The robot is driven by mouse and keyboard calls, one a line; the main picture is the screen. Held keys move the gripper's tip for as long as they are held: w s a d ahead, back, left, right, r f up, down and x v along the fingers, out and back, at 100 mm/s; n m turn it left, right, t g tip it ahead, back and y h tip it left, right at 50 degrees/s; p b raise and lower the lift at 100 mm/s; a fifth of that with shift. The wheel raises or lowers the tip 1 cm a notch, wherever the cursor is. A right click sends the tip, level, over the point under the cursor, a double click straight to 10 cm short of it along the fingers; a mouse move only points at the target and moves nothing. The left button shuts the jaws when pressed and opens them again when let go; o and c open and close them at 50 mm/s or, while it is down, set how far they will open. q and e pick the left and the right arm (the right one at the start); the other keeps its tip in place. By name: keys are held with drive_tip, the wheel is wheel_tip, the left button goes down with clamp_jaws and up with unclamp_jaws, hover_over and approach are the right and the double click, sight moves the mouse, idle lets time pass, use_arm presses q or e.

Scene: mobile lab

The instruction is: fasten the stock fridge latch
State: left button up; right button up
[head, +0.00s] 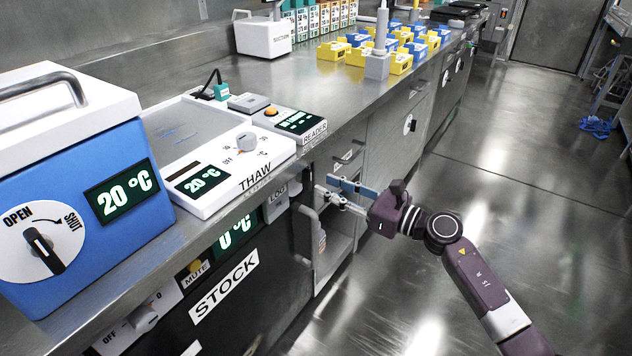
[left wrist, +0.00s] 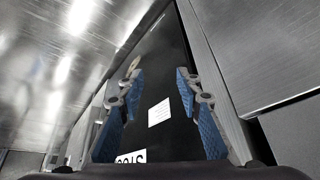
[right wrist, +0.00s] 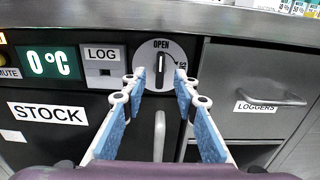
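The stock fridge (head: 282,270) is the black unit under the counter with a white STOCK label and a 0 °C display. Its latch is a white dial with a black knob (right wrist: 160,66) in the right wrist view. The knob stands upright, pointing at OPEN; SHUT is to its right, partly covered by a finger. My right gripper (head: 326,186) is open, its fingertips to either side of the knob in the right wrist view (right wrist: 159,82); contact cannot be told. My left gripper (left wrist: 157,82) is open and empty, facing a black panel. It is out of the head view.
A fridge handle (right wrist: 159,136) hangs below the dial. A LOGGERS drawer (right wrist: 250,98) is to the right. Above, the counter holds a blue box (head: 150,212) with its own OPEN/SHUT dial and a THAW unit (head: 215,190).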

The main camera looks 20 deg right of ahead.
sight(311, 179)
drive_tip(key=x, duration=0.5)
drive_tip(key=shift+w, duration=0.1)
clamp_jaws()
